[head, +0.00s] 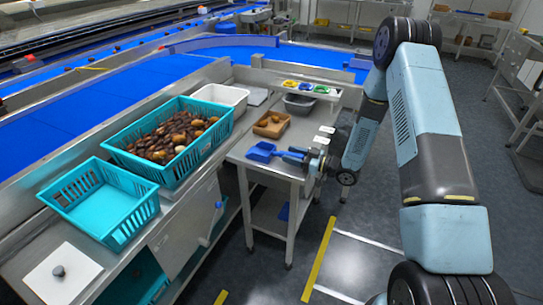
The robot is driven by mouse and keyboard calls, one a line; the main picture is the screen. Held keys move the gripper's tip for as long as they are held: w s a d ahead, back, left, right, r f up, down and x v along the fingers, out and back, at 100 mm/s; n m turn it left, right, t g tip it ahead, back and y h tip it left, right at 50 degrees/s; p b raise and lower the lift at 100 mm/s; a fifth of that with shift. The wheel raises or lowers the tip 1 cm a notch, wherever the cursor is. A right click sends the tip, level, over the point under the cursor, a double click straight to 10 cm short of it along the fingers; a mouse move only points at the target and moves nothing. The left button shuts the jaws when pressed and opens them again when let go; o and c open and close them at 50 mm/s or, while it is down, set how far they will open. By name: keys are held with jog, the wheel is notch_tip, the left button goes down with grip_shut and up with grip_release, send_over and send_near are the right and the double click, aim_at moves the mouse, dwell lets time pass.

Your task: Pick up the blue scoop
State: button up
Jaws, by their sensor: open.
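The blue scoop (262,152) lies on the small metal side table (285,172), with its handle pointing right. My gripper (306,157) is at the right edge of this table, at the handle end of the scoop. Its jaws are open and very close to the handle. The fingertips are small in the picture, so I cannot tell whether they are around the handle or beside it.
A brown tray (270,125) and a grey bin (299,104) stand farther back on the side table. A teal crate full of dates (232,112), an emptier teal crate (60,203) and a white tub (243,97) stand along the bench on the left. Dark floor is open in front.

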jog(key=shift+c, duration=0.3)
grip_shut()
jog(key=shift+r, duration=0.1)
dwell(0.4)
